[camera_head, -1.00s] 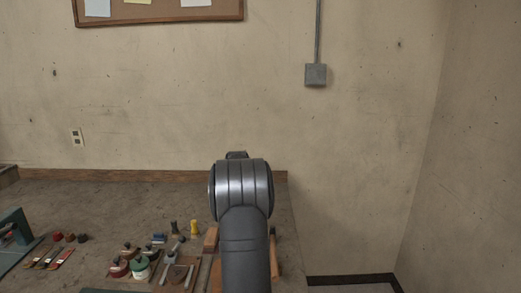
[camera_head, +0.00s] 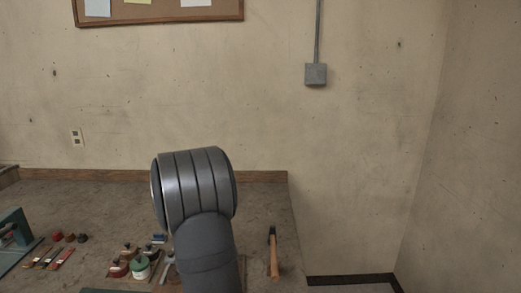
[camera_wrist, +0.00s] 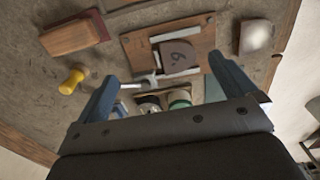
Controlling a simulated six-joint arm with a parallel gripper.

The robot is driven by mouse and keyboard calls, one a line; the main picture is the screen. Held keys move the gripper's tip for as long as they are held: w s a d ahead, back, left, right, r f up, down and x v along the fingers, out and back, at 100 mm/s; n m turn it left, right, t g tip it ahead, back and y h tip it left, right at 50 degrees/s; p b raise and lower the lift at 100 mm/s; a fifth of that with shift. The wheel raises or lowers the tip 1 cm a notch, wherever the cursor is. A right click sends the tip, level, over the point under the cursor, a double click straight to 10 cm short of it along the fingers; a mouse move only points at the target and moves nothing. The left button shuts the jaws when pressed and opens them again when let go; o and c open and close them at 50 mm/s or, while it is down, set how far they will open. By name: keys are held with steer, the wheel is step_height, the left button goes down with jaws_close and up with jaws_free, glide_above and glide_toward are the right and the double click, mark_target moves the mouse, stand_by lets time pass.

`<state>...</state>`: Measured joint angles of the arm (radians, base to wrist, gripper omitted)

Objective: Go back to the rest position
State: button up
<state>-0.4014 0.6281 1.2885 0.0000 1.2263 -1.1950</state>
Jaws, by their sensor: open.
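My gripper (camera_wrist: 165,88) shows in the wrist view with its two blue fingers spread wide apart. It is open, with nothing held between the fingers, and it hangs above the cluttered bench. In the head view only my grey arm is seen, rising in front of the bench; the gripper itself is hidden there.
The bench (camera_head: 110,200) holds a hammer (camera_head: 273,252) near its right edge, a green-and-white tin (camera_head: 140,268) and red pieces (camera_head: 65,237). The wrist view shows a wooden block (camera_wrist: 75,35), a yellow-topped piece (camera_wrist: 72,80) and a board (camera_wrist: 135,45). The wall stands behind.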

steer(key=s+a, duration=0.1)
steer(key=s, duration=0.1)
steer(key=s+a+f, duration=0.1)
steer(key=s+a, duration=0.1)
steer(key=s+a+f, duration=0.1)
steer(key=s, duration=0.1)
steer(key=shift+a+f, duration=0.15)
steer(key=shift+a, duration=0.05)
stand_by(0.4)
steer(key=w+a+r+m+t+h, duration=0.1)
steer(key=w+a+r+m, duration=0.3)
steer(key=w+r+m, duration=1.1)
step_height(320, 180, down, 12)
steer(key=s+m, duration=0.2)
steer(key=m, duration=0.1)
steer(key=shift+s+d, duration=0.15)
steer(key=shift+d, duration=0.25)
